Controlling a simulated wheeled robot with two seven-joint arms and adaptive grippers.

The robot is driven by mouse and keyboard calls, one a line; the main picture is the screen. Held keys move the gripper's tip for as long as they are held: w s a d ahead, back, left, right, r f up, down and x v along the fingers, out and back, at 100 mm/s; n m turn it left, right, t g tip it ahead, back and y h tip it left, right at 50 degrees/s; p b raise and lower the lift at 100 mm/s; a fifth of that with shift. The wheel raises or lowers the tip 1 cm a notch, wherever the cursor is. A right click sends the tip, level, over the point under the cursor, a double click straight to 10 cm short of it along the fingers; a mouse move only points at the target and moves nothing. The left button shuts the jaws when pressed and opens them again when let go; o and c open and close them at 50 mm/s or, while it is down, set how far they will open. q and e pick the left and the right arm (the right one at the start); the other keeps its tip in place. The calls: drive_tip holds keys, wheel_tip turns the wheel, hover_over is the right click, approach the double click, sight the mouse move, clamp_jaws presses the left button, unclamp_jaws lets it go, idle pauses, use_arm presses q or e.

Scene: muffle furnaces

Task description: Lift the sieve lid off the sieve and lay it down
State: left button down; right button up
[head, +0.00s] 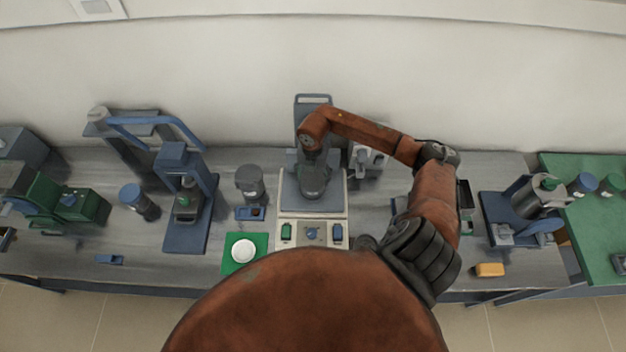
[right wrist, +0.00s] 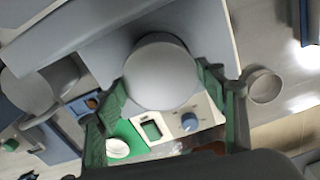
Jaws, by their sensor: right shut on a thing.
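My right gripper (head: 313,190) reaches in from the right and points down over the plate of the grey and white bench machine (head: 285,207) in the middle. In the right wrist view its green fingers (right wrist: 160,80) are shut on opposite sides of a round, smooth, pale grey thing, which I take to be the sieve lid (right wrist: 160,66). In the head view the gripper hides it. I cannot tell whether the sieve is under it or whether the lid touches anything below. My left gripper is not in view.
A white round disc (head: 243,249) lies on a green mat (head: 230,268) left of the machine's front panel. A dark grey jar (head: 250,182) stands behind the mat. A blue press (head: 172,155) stands further left. A yellow block (head: 490,269) lies near the front edge at right.

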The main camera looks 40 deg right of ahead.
drive_tip(key=c, duration=0.5)
